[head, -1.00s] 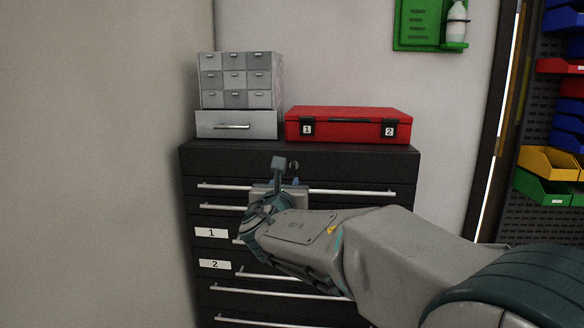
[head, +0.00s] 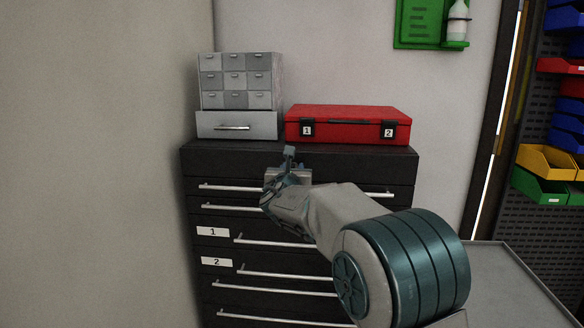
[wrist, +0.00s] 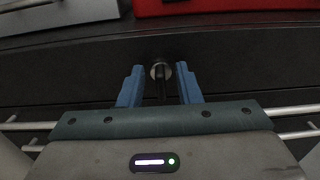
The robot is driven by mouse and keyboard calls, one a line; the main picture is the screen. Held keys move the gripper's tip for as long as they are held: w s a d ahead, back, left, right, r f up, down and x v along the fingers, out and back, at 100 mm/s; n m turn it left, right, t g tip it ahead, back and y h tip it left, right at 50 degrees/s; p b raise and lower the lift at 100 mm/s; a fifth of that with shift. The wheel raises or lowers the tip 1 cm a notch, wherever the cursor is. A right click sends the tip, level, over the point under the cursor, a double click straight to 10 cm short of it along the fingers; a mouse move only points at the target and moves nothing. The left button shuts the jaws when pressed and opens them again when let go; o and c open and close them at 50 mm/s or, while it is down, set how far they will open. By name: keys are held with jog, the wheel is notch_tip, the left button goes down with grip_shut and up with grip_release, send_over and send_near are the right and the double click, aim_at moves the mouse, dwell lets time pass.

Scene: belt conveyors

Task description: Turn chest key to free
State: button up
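The black tool chest (head: 330,164) stands against the wall, with several drawers and long bar handles. In the wrist view, a round silver lock (wrist: 157,66) sits on its top front panel, with a dark key (wrist: 161,88) that seems to stick out of it. My gripper (wrist: 160,68) is open, with one blue finger on each side of the lock and key. Gaps show between the fingers and the key. In the head view my gripper (head: 289,158) is in front of the top panel and hides the lock and key.
A red case (head: 348,115) and a grey small-parts cabinet (head: 239,122) stand on the chest. Two drawers carry labels 1 (head: 213,231) and 2 (head: 216,262). A grey surface (head: 505,285) is at the lower right. A wall closes off the left side.

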grip_shut()
jog(key=shift+f+b, duration=0.1)
jog(key=shift+b, duration=0.4)
jog(key=m+b, duration=1.1)
jog(key=b, duration=0.1)
jog(key=d+m+b, duration=0.1)
jog(key=m+b, duration=0.5)
jog(key=b, duration=0.1)
jog(key=shift+f+m, duration=0.3)
jog(key=shift+f, duration=0.1)
jog(key=shift+m, duration=0.3)
